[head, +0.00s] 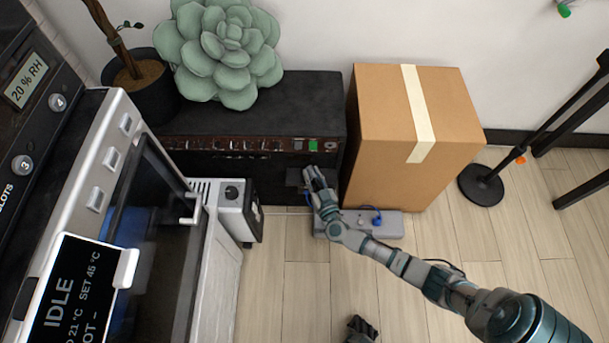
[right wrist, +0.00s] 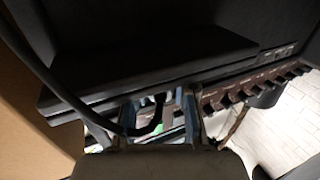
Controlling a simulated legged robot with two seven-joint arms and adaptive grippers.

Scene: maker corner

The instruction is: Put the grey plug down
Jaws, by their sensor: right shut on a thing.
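My right gripper (head: 312,178) is in front of the lower right part of the black amplifier-like box. In the right wrist view its fingers (right wrist: 162,112) are shut on a small dark or grey piece, which I take for the grey plug (right wrist: 164,98); it is mostly hidden between them. A dark cable (right wrist: 62,88) curves from the upper left down to the fingers. In the head view the plug is too small to make out. A grey power strip (head: 391,227) with a blue plug (head: 376,215) lies on the floor below the gripper.
The black box (head: 250,106) carries a large succulent (head: 222,55). A taped carton (head: 385,120) stands right of it. A white machine (head: 225,280) and a small grey-white unit (head: 235,200) stand left.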

